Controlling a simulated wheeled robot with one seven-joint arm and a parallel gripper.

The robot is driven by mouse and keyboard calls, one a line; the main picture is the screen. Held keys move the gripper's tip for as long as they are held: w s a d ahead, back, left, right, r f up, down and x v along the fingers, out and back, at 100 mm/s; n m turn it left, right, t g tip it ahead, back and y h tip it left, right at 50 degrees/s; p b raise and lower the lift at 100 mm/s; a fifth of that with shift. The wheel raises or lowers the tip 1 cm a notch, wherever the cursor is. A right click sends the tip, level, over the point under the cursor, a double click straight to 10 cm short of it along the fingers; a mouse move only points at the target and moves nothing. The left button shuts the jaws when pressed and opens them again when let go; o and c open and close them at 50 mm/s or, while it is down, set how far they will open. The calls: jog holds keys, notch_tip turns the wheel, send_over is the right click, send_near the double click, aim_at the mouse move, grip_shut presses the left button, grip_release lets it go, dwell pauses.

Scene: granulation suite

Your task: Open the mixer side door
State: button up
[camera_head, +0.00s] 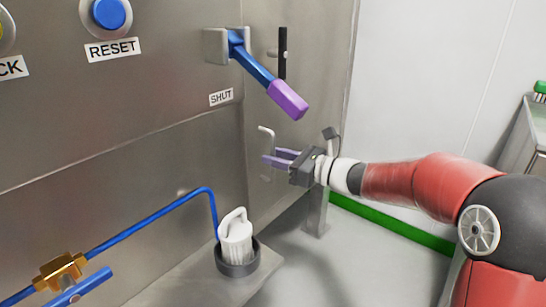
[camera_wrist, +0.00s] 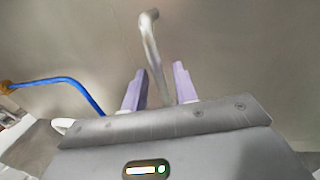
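The mixer side door appears to be the grey steel panel (camera_head: 318,70) on the right face of the machine; its exact edges are hard to make out. A bent metal bar handle (camera_head: 268,138) sticks out of the panel and also shows in the wrist view (camera_wrist: 150,42). My gripper (camera_head: 280,158) is at this handle with its purple fingers apart. In the wrist view the handle's lower part lies between the fingers (camera_wrist: 158,92), with visible gaps on both sides. A blue lever (camera_head: 255,67) with a purple grip slants down right above my gripper, near a "SHUT" label (camera_head: 221,97).
A black upright bar (camera_head: 282,55) stands beside the lever. Below are a white canister (camera_head: 236,240) in a dark ring holder and a blue pipe (camera_head: 150,219) with a brass valve (camera_head: 60,271). A grey post (camera_head: 317,212) stands behind my gripper.

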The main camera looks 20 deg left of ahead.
jog(key=shift+w+a, duration=0.1)
jog(key=shift+a, duration=0.55)
grip_shut()
jog(key=shift+d, duration=0.15)
